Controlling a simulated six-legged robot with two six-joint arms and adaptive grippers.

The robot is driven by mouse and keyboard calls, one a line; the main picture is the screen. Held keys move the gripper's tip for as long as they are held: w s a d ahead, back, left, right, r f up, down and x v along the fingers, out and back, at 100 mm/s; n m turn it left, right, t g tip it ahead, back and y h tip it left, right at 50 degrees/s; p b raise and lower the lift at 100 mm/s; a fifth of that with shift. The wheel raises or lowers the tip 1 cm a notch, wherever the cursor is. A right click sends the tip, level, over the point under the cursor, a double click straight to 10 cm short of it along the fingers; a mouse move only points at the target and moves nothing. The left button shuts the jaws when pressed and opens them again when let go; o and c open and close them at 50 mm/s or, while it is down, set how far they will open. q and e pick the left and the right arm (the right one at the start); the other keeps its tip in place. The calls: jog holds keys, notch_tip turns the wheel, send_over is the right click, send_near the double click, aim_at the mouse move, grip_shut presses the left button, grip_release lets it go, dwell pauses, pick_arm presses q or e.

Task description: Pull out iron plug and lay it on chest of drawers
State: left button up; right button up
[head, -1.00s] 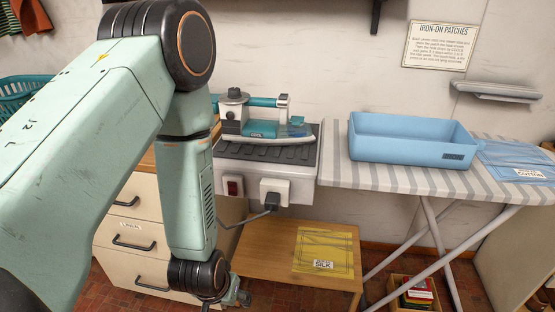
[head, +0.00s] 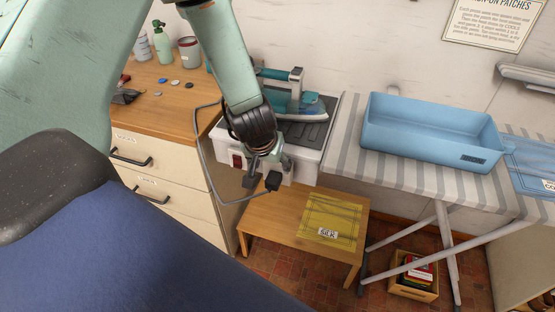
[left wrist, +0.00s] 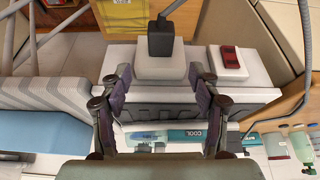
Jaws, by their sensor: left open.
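The black iron plug (head: 273,181), with its grey cord, sits at the white socket block on the front of the iron station (head: 305,165). In the left wrist view the plug (left wrist: 161,40) stands at the socket block (left wrist: 161,66). My left gripper (head: 263,168) is open in front of the station. In the left wrist view its fingers (left wrist: 161,76) are spread to either side of the socket block, apart from the plug. The chest of drawers (head: 165,95) is at the left, its wooden top partly hidden by my arm. My right gripper is out of view.
The iron (head: 300,104) rests on the station, beside a red switch (head: 237,160). Buttons, a green bottle (head: 162,42) and cans stand on the chest top, with free wood in front. A low table (head: 275,225) with a yellow packet is below; a blue tub (head: 425,130) is right.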

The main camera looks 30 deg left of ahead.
aim_at(273, 177)
pick_arm(q)
jog(key=f+b, duration=0.2)
jog(key=f, duration=0.1)
jog(key=shift+a+f, duration=0.25)
jog(key=shift+a, duration=0.15)
jog(key=shift+m, duration=0.3)
jog(key=x, duration=0.1)
jog(key=b+x, duration=0.1)
jog(key=x, duration=0.2)
jog(key=shift+w+d+r, duration=0.1)
jog(key=shift+w+d, duration=0.15)
jog(key=shift+d, duration=0.15)
jog(key=shift+a, duration=0.25)
jog(key=shift+w+d, duration=0.1)
jog(key=shift+d, duration=0.1)
jog(key=shift+c, duration=1.3)
jog(key=shift+a, duration=0.1)
jog(key=c, duration=1)
